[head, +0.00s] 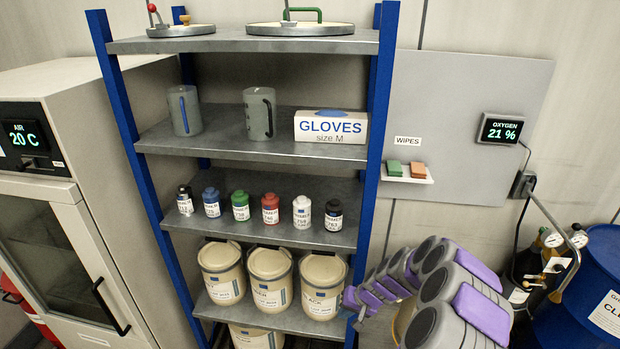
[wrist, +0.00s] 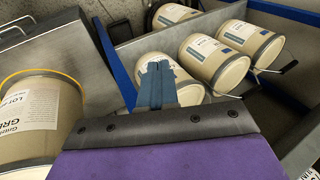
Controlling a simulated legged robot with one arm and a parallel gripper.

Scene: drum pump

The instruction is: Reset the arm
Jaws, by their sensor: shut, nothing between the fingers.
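My gripper (head: 359,318) is low at the right front post of the blue-and-grey shelf rack (head: 365,215) in the head view. In the wrist view its blue-grey fingers (wrist: 157,70) are shut together with nothing between them. My purple-and-grey arm is folded at the lower right of the head view. Beyond the fingers in the wrist view lie several cream tubs (wrist: 215,64) on the rack. I cannot tell whether the fingertips touch the nearest tub or the post.
A cream tub with a yellow rim (wrist: 40,115) stands left in the wrist view. The rack holds tubs (head: 270,278), small bottles (head: 240,205), mugs (head: 258,113) and a gloves box (head: 330,127). A cabinet (head: 75,215) is left; a blue drum (head: 585,300) is right.

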